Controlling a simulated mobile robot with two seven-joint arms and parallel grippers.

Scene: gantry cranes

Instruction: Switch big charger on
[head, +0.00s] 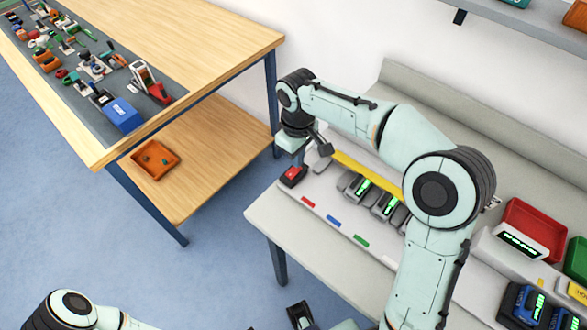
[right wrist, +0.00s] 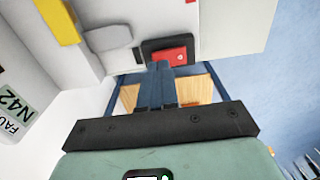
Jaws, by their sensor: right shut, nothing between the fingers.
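A black switch box with a red top (head: 292,174) sits at the near left corner of the pale bench; it also shows in the right wrist view (right wrist: 168,54). My right gripper (head: 291,153) is above the bench corner, close to this box. In the right wrist view its dark fingers (right wrist: 160,70) are shut with nothing between them and overlap the box's lower edge. I cannot tell whether they touch it. Chargers with lit green displays (head: 388,205) stand along the bench. I cannot tell which is the big charger.
A yellow strip (head: 362,172) runs behind the chargers. A red bin (head: 535,226) and a white unit with a green display (head: 520,242) stand to the right. A wooden table (head: 215,50) with many small parts is at left, with blue floor between.

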